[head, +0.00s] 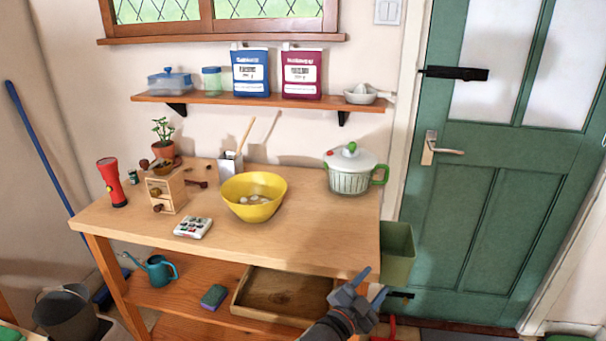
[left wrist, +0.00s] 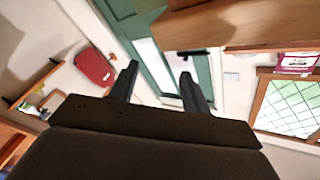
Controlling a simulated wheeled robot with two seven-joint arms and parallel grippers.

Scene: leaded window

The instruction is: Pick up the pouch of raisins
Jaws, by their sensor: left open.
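Two pouches stand side by side on the wall shelf: a blue one (head: 250,72) on the left and a magenta one (head: 301,74) on the right. Both have a white label, whose small print I cannot read, so I cannot tell which holds raisins. Part of a magenta pouch also shows at the right edge of the left wrist view (left wrist: 296,63). My left gripper (head: 373,284) is open and empty, low at the table's front right corner, well below and right of the pouches. Its two fingers also show in the left wrist view (left wrist: 159,70). My right gripper is not in view.
The shelf (head: 215,98) also holds a blue-lidded container (head: 170,83), a jar (head: 212,80) and a juicer (head: 361,94).

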